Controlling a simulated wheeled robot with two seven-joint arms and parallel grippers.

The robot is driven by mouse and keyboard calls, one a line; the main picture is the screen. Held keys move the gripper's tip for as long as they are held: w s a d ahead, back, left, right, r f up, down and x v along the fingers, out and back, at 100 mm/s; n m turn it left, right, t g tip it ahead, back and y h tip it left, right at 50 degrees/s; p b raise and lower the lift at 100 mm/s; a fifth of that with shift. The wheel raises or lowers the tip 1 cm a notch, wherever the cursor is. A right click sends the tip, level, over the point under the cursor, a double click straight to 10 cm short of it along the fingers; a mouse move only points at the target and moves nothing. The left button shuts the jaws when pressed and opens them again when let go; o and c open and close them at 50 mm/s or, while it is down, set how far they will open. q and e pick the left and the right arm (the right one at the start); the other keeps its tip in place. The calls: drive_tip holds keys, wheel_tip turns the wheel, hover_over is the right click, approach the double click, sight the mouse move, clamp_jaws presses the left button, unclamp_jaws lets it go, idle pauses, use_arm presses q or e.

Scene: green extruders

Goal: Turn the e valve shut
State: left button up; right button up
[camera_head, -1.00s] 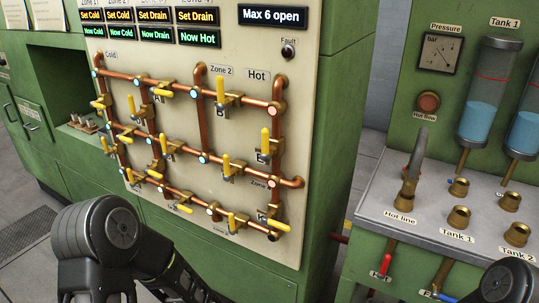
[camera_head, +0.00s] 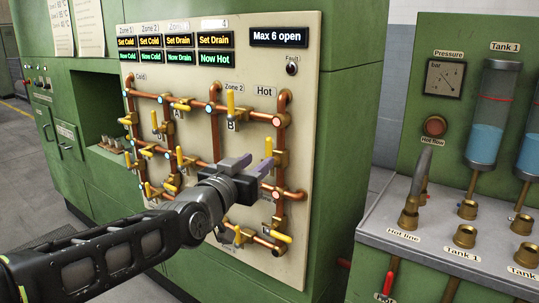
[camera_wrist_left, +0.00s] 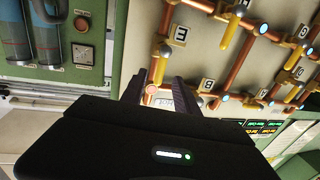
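The e valve has an upright yellow handle (camera_head: 268,147) on the right-hand vertical copper pipe in the head view. Its E label is hidden there, but the label (camera_wrist_left: 181,35) shows turned in the left wrist view, beside the brass valve body (camera_wrist_left: 160,48). My left gripper (camera_head: 254,163) is in front of the panel, just below and left of that handle in the head view. Its two fingers are apart with nothing visibly held; they also show in the left wrist view (camera_wrist_left: 171,82). Contact with the handle cannot be told. My right gripper is not in view.
The panel (camera_head: 297,75) carries several other yellow-handled valves on copper pipes close around my gripper, such as the B valve (camera_head: 230,105). A grey bench (camera_head: 400,260) with brass fittings and a hot line spout (camera_head: 415,195) stands to the right. Floor shows between them.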

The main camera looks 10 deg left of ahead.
sight(267, 149)
use_arm(q)
drive_tip(key=shift+s+a+r, duration=0.1)
drive_tip(key=shift+r, duration=0.35)
drive_tip(key=w, duration=0.2)
drive_tip(key=w+d+p, duration=0.1)
drive_tip(key=w, duration=0.4)
drive_tip(key=shift+w+d+p, duration=0.2)
drive_tip(key=shift+w+p, duration=0.2)
drive_tip(key=shift+c, duration=0.6)
clamp_jaws()
idle(0.5)
